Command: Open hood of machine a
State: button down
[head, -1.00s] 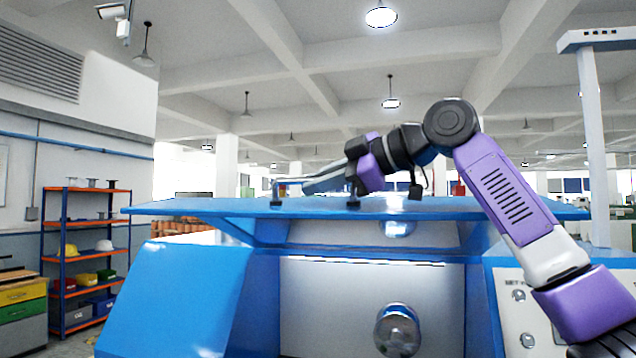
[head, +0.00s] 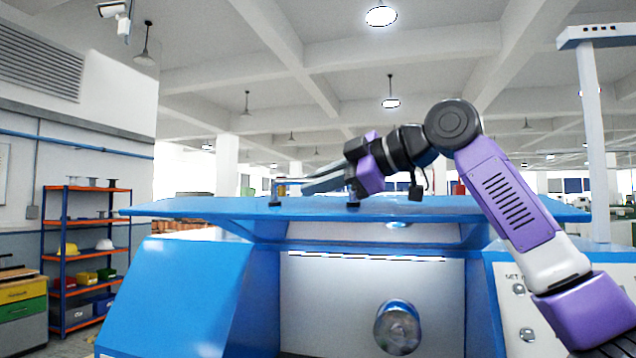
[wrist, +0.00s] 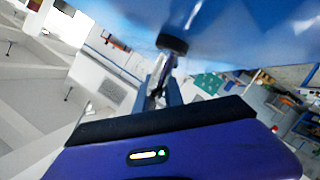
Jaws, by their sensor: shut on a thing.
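The machine's hood (head: 450,208) is a wide blue panel, raised above the machine's opening in the head view and nearly edge-on. Its handle, a bar on two dark posts (head: 275,192), stands on the panel's upper face. My gripper (head: 305,186) reaches in from the right, low over the panel, and is shut on the handle bar; the exact contact is small in the head view. In the wrist view the closed fingers (wrist: 158,85) point toward the handle, with one dark handle foot (wrist: 172,43) against the blue hood (wrist: 235,35). The bar is mostly hidden there.
The blue machine body (head: 185,290) stands below the hood, with a round metal part (head: 397,327) inside its open bay. A control panel (head: 515,310) is at right, partly behind my arm. A shelf rack (head: 65,255) stands at far left.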

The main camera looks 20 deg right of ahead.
notch_tip(320, 180, down, 14)
jog(key=s+a+n+t+b, duration=0.1)
jog(key=s+n+b, duration=0.1)
jog(key=b, duration=0.8)
jog(key=shift+s+a, duration=0.2)
jog(key=shift+a, duration=0.1)
jog(key=c, duration=1.5)
grip_release()
jog(key=shift+o, duration=0.2)
jog(key=b+v, duration=0.2)
jog(key=v, duration=0.6)
jog(key=shift+s, duration=0.1)
